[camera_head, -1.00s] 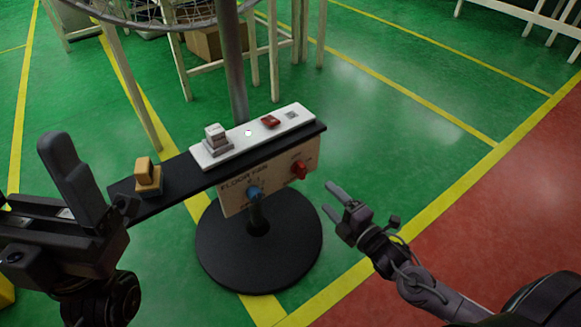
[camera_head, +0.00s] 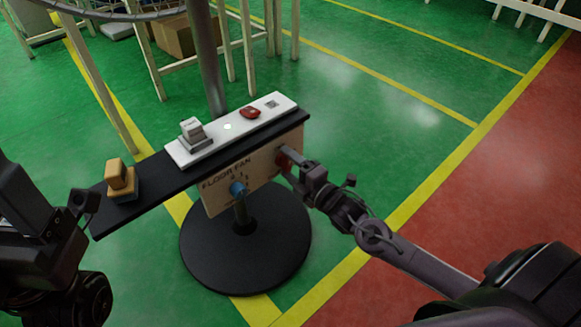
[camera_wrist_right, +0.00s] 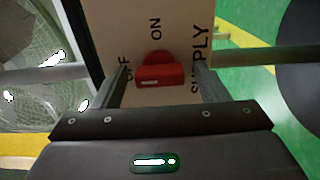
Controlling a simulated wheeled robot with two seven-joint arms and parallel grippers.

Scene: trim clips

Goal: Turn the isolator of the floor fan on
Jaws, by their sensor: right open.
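The floor fan's panel (camera_head: 221,189) is a cream plate lettered "FLOOR FAN", under a black shelf. Its red rotary isolator knob (camera_wrist_right: 160,76) shows in the right wrist view beside the words OFF, ON and SUPPLY. In the head view the knob (camera_head: 283,158) is partly covered by my right gripper (camera_head: 288,164). My right gripper is open, with one finger on each side of the knob; contact is not clear. Which mark the knob points at is hard to tell. My left gripper (camera_head: 38,215) is at the left edge, partly cut off, away from the panel.
A blue knob (camera_head: 238,188) sits on the same panel, left of the red one. On the black shelf (camera_head: 160,182) are a yellow block (camera_head: 121,176), a grey switch block (camera_head: 192,130) and a red rocker (camera_head: 250,112). A round black base (camera_head: 240,265) stands below.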

